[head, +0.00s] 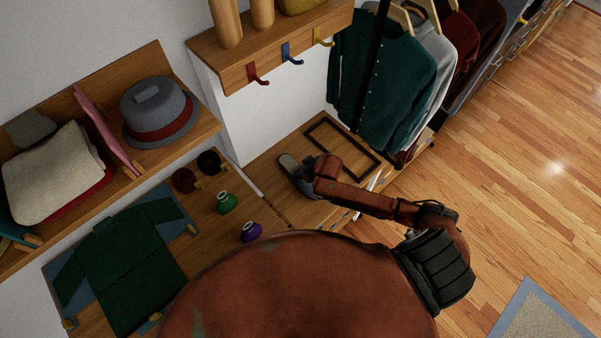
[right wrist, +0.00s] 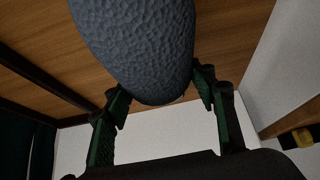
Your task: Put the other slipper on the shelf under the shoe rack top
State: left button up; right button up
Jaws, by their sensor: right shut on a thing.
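A grey slipper (head: 289,170) shows in the head view over the wooden top of the shoe rack (head: 266,177). My right gripper (head: 309,176) is at the slipper's right side, its fingers mostly hidden by its own arm. In the right wrist view the blue-grey, pebbled slipper (right wrist: 137,42) fills the upper middle, between the two green-black fingers of the gripper (right wrist: 160,88), which is shut on it. I cannot tell whether the slipper touches the wood. The shelf under the top is hidden in the head view. No second slipper and no left gripper show.
A dark rectangular frame (head: 364,147) lies on the wooden top beside the slipper. Hanging clothes (head: 375,85) are behind it on the right. Coloured hooks (head: 291,55) stick out above. The floor at right is open.

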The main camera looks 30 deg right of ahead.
jog(key=shift+f, duration=0.55)
jog(key=o, duration=1.2)
jog(key=shift+f, duration=0.15)
jog(key=shift+o, duration=0.2)
